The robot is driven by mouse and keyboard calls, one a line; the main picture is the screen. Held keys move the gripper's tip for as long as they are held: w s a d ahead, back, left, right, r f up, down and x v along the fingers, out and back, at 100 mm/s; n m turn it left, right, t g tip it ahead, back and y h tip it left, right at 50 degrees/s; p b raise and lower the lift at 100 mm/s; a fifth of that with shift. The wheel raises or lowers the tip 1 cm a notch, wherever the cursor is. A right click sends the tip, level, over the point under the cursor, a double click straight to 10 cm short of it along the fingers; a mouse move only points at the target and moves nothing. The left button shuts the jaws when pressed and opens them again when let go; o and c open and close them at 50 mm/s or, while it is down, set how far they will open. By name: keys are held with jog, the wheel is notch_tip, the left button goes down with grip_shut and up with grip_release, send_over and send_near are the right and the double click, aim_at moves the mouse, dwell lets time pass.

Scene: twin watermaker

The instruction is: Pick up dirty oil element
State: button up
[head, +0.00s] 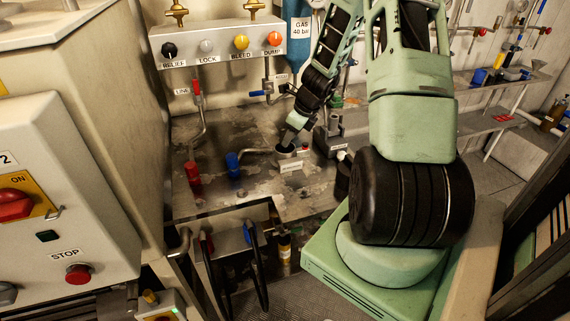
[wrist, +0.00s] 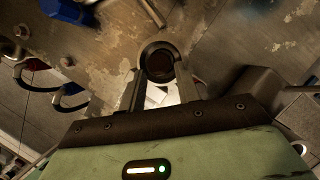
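My gripper (wrist: 160,72) points down at a round, dark-centred opening with a grey rim (wrist: 160,50) on the metal bench. Its two fingers are apart, one on each side of this round piece in the wrist view; I cannot tell whether they touch it. In the head view, my gripper (head: 289,138) is at the top of a short metal cup (head: 287,153) with a white label in front. The dark round centre (wrist: 160,66) may be the dirty oil element, but its sides are hidden and I cannot be sure.
A blue fitting (head: 233,164) and a red fitting (head: 193,172) stand left of the cup. A bent metal pipe runs toward it. A dark block with a label (head: 330,140) stands close on its right. The valve panel (head: 220,42) is behind. Hoses hang at the bench's front.

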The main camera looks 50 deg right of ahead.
jog(key=shift+x, duration=1.35)
jog(key=c, duration=0.6)
jog(key=shift+o, duration=0.2)
jog(key=shift+r, duration=0.1)
notch_tip(320, 180, up, 18)
jog(key=p, duration=0.2)
jog(key=shift+p, duration=0.4)
